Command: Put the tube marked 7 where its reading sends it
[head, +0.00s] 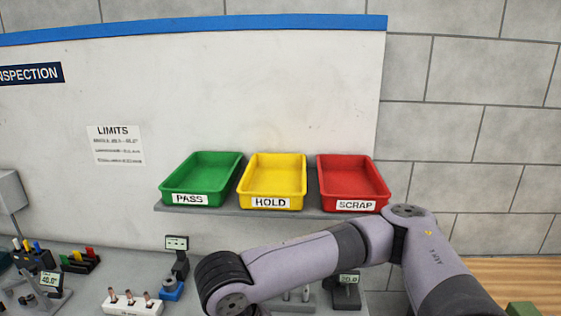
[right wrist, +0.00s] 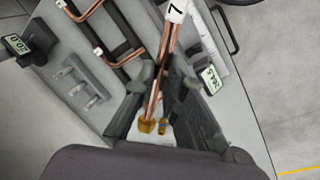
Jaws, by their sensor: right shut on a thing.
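The copper tube with a white tag marked 7 (right wrist: 175,11) shows in the right wrist view. My right gripper (right wrist: 161,92) is shut on this tube, with copper running between its fingers towards a yellowish end (right wrist: 147,126). The head view shows my right arm across the lower right, but its gripper and the tube are out of frame there. Green PASS (head: 200,188), yellow HOLD (head: 270,190) and red SCRAP (head: 352,191) trays sit on a shelf, empty. The LIMITS sheet (head: 117,146) hangs left of them, its small lines unreadable. My left gripper is not in view.
A grey bench carries a display reading about 20.0 (head: 349,278), a small two-mark display (head: 177,243), a white block with copper pegs (head: 133,304) and a display at left (head: 51,279). Other copper tubes (right wrist: 85,12) lie beside the held one.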

